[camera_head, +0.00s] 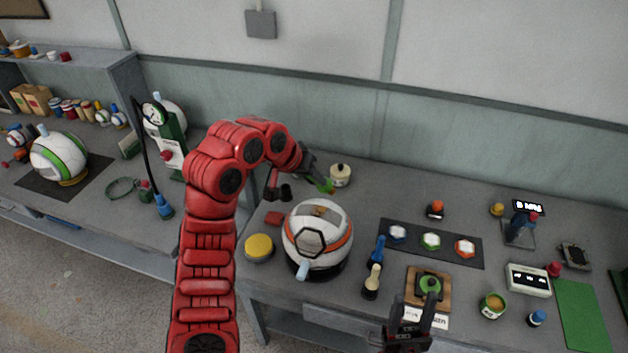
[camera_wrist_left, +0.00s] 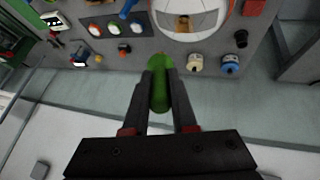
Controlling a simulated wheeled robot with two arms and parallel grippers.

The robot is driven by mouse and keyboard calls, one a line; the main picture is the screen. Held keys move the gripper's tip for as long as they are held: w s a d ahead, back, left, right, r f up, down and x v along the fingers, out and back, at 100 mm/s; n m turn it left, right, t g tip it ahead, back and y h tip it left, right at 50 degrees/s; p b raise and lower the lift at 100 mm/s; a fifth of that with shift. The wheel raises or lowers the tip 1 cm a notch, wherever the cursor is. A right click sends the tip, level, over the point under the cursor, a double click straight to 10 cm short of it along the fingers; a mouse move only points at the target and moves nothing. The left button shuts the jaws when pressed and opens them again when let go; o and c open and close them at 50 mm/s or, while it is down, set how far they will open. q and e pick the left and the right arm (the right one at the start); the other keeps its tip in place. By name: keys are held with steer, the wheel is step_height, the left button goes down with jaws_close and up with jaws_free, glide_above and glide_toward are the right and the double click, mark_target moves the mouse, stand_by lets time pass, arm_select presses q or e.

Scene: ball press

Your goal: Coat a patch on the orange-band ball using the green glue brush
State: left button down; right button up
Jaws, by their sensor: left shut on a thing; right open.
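The orange-band ball (camera_head: 318,262) sits on a dark round stand on the bench, white with an orange stripe and a dark-outlined panel facing the front. My left gripper (camera_head: 318,178) is behind the ball, shut on the green glue brush (camera_wrist_left: 159,94). In the left wrist view the brush's green body is between the two fingers (camera_wrist_left: 160,88); its bristles cannot be made out. The brush is apart from the ball. My right gripper (camera_head: 412,312) is open and empty at the front edge.
A cream jar (camera_head: 340,176) stands close beside my left gripper. A yellow-lidded tin (camera_head: 259,246) is left of the ball. A blue tool (camera_head: 377,250) and a cream tool (camera_head: 372,281) stand right of it. A dark mat (camera_head: 400,246) holds three coloured hexagonal pieces.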

stand_by(0.3)
arm_select(q)
steer(key=shift+w+f+b, duration=0.2)
steer(key=shift+f+b, duration=0.1)
steer(key=shift+b, duration=0.2)
steer(key=shift+w+d, duration=0.15)
steer(key=shift+w, duration=0.1)
